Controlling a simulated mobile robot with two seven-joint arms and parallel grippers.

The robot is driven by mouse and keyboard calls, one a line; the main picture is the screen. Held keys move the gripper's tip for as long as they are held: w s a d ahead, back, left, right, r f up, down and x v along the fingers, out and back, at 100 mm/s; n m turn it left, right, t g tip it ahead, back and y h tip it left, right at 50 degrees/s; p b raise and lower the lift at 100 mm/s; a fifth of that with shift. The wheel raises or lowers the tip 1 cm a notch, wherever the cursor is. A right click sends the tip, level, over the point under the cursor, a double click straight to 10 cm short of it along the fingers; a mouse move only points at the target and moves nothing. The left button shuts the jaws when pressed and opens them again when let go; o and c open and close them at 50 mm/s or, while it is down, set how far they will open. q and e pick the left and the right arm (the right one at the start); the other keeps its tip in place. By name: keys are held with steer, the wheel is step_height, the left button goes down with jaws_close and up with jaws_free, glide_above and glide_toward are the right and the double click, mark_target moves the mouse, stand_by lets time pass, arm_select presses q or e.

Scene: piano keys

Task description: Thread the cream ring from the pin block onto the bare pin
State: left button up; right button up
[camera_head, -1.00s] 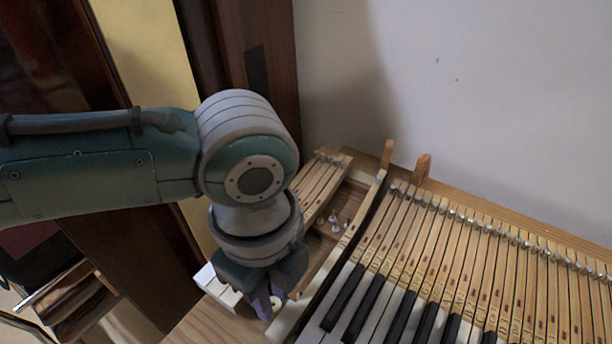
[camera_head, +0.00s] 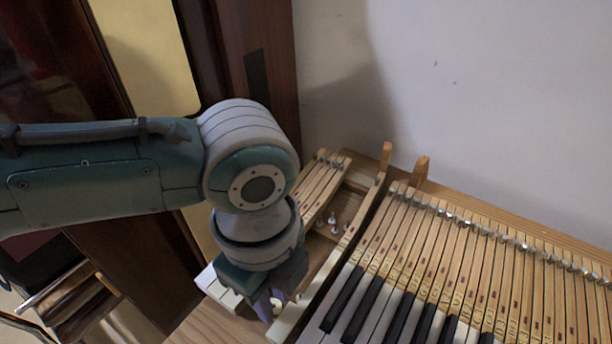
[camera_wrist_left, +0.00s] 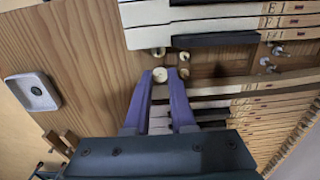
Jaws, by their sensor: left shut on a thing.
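My left gripper (camera_head: 270,304) points down over the wooden bed at the left end of the keyboard. In the left wrist view its two purple fingers (camera_wrist_left: 160,82) are shut on the cream ring (camera_wrist_left: 160,75) at their tips. My right gripper is out of view.
Metal pins (camera_head: 333,219) stand in the open gap between wooden key levers. White and black keys (camera_head: 390,312) lie to the right, and a few loose-looking white key fronts (camera_head: 218,285) lie left of the gripper. A pale plate (camera_wrist_left: 32,92) shows at the wrist view's left.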

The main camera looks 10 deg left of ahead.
arm_select(q)
steer(key=shift+f+b, duration=0.9)
steer(key=shift+f, duration=0.3)
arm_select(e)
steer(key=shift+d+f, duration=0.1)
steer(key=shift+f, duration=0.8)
arm_select(q)
steer(key=o, duration=0.3)
steer(key=shift+r, duration=0.1)
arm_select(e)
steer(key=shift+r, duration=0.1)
arm_select(q)
steer(key=shift+r+p, duration=1.1)
steer(key=shift+p, duration=0.15)
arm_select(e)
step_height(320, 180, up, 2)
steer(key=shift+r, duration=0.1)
arm_select(q)
steer(key=shift+o, duration=0.3)
